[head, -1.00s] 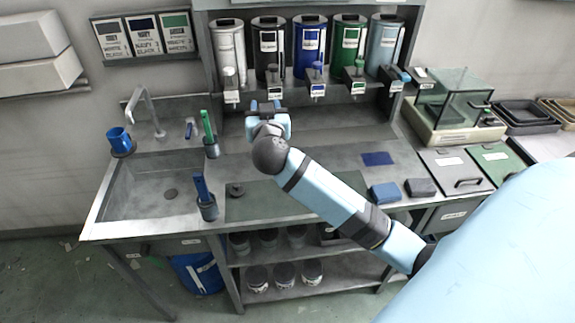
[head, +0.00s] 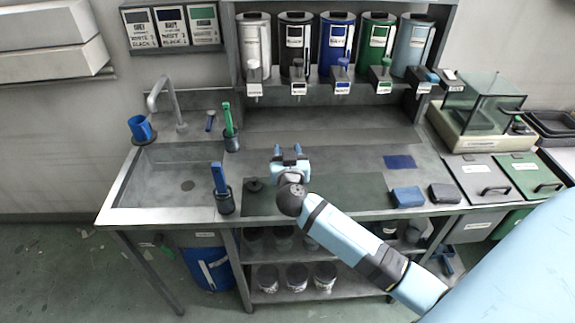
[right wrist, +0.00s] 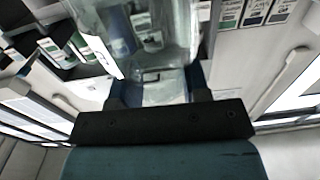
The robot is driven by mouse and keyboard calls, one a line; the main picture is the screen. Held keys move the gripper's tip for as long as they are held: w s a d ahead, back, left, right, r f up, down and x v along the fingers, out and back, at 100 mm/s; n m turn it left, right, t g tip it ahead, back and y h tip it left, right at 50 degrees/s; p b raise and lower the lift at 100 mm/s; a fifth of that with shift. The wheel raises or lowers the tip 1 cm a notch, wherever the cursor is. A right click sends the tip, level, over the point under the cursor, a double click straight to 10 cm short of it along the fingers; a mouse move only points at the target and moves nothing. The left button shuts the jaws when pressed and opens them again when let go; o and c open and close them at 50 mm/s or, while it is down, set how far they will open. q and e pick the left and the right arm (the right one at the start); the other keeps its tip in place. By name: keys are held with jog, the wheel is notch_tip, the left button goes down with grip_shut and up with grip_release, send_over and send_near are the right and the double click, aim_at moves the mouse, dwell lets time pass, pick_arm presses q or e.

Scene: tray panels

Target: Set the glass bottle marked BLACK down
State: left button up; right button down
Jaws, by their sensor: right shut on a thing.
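My right gripper (head: 288,151) is over the counter, between the dispensers and the dark green mat (head: 345,190). In the right wrist view its two fingers (right wrist: 160,90) are closed on a clear glass bottle (right wrist: 165,88), whose see-through body fills the top middle. No marking on the bottle can be read there. In the head view the bottle cannot be made out at the gripper, and whether it touches the counter cannot be told. My left gripper is not in view.
A row of dispensers (head: 337,40) stands at the back. A sink (head: 165,180) is at left, with brushes in holders (head: 225,200) beside it. A round dark piece (head: 255,185) lies on the mat's left end. Blue and grey blocks (head: 408,197) sit at right. The mat's middle is clear.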

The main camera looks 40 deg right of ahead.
notch_tip(320, 180, down, 4)
jog(key=shift+r+b, duration=0.15)
jog(key=shift+b, duration=0.35)
jog(key=shift+f, duration=0.2)
jog(key=c, duration=0.6)
grip_release()
